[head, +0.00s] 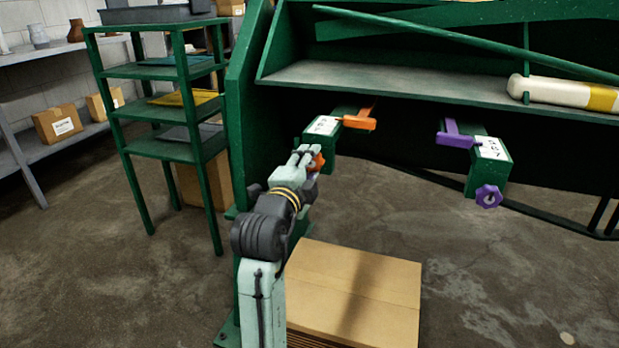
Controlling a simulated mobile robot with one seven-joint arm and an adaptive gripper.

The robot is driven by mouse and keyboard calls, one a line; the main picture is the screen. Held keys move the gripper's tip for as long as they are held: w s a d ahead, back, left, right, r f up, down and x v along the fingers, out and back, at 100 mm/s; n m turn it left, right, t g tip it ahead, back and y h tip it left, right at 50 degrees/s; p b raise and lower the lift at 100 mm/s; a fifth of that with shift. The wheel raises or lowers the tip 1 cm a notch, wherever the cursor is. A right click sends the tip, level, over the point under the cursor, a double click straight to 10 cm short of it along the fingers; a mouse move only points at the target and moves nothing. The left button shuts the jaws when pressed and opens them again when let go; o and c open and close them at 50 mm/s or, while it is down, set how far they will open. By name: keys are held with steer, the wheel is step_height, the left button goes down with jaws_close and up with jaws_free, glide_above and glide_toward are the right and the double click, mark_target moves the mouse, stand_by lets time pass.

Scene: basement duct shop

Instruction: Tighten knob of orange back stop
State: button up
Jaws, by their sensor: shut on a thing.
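The orange back stop (360,120) sits on a green arm with a white label (323,125), under the green machine's shelf. Its orange knob (318,161) is at the near end of that green arm, partly hidden behind my gripper. My gripper (309,157) reaches up from below and is shut on the orange knob. The exact contact of the fingers is small and hard to see. A purple back stop (455,136) with a purple knob (487,196) is on a second green arm to the right.
The green machine frame (250,90) rises close to the left of my arm. A stack of flat cardboard (360,285) lies on the floor below. A green shelf rack (170,150) stands at left. The space between the two back stops is clear.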

steer(key=shift+m+b, duration=3.2)
steer(key=shift+m, duration=0.7)
steer(key=o, duration=1.2)
steer(key=shift+c, duration=0.2)
steer(key=v, duration=1.2)
steer(key=shift+r, duration=0.15)
